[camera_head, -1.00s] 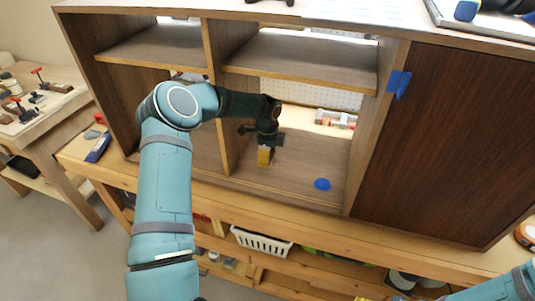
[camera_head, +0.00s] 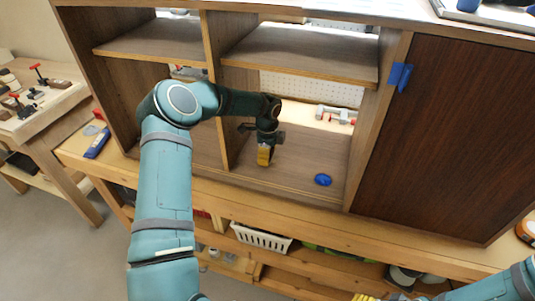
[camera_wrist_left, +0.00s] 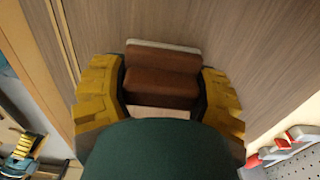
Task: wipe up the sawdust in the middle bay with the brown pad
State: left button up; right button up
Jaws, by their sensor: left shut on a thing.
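My left gripper (camera_head: 265,154) is inside the lower middle bay (camera_head: 300,160) of the cabinet, close above its wooden floor. In the left wrist view its yellow fingers are shut on the brown pad (camera_wrist_left: 162,75), which has a pale strip along its far edge. The pad is mostly hidden by the gripper in the head view. I cannot tell whether the pad touches the floor. I cannot make out any sawdust on the bay floor. My right arm shows only at the lower right, with a bit of yellow from its gripper (camera_head: 364,297) at the bottom edge.
A blue object (camera_head: 323,180) lies on the bay floor right of my left gripper. Upright dividers bound the bay, with a shelf (camera_head: 300,62) above. Blue tape (camera_head: 399,76) marks the right divider beside a dark door (camera_head: 450,140). A red and grey clamp (camera_head: 335,114) lies behind.

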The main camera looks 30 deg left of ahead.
aim_at(278, 164)
pick_arm(q)
jog(key=shift+f+b, duration=0.45)
jog(key=shift+f, duration=0.45)
jog(key=shift+d, duration=0.15)
jog(key=shift+w+d+r, duration=0.1)
jog(key=shift+w+d, duration=0.15)
jog(key=shift+d, duration=0.65)
jog(key=shift+w+d+r, duration=0.1)
jog(key=shift+w+d, duration=0.1)
jog(key=shift+d, duration=0.65)
jog(key=shift+f, duration=0.2)
jog(key=shift+s+a+f, duration=0.1)
jog(key=shift+s+a, duration=0.1)
jog(key=shift+a, duration=0.45)
jog(key=shift+s+a+f, duration=0.1)
jog(key=shift+s+a, duration=0.1)
jog(key=shift+a, duration=0.45)
jog(key=shift+s+a+f, duration=0.1)
jog(key=shift+s+a, duration=0.1)
jog(key=shift+a, duration=0.45)
jog(key=shift+r+p, duration=0.5)
jog(key=shift+p, duration=0.1)
jog(key=shift+w+r+p, duration=0.15)
jog(key=shift+r+p, duration=1.45)
jog(key=shift+r, duration=1.05)
